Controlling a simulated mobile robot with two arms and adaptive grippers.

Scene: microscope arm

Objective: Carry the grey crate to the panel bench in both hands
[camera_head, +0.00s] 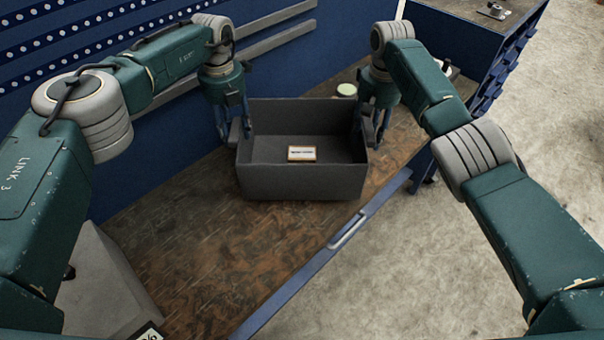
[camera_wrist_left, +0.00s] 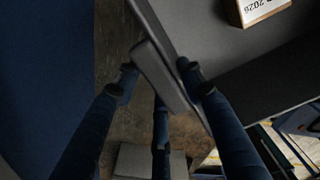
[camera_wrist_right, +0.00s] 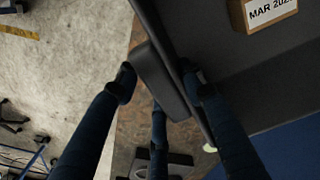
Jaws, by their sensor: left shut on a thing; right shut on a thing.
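The grey crate (camera_head: 300,184) is an open-topped box at the middle of the head view, over the brown bench top (camera_head: 205,225). Whether it rests on the bench or hangs just above it, I cannot tell. A small labelled box (camera_head: 302,153) lies inside. My left gripper (camera_head: 236,135) is shut on the crate's left side; the left wrist view shows its fingers on either side of a grey handle (camera_wrist_left: 160,75). My right gripper (camera_head: 371,135) is shut on the crate's right side; the right wrist view shows its fingers around the other handle (camera_wrist_right: 160,80).
A blue perforated panel (camera_head: 60,45) with grey rails stands behind the bench. A small round pale green thing (camera_head: 346,90) sits behind the crate. A grey block (camera_head: 105,290) stands at the front left. A blue drawer cabinet (camera_head: 480,50) is at the back right. Bare floor (camera_head: 430,265) lies right.

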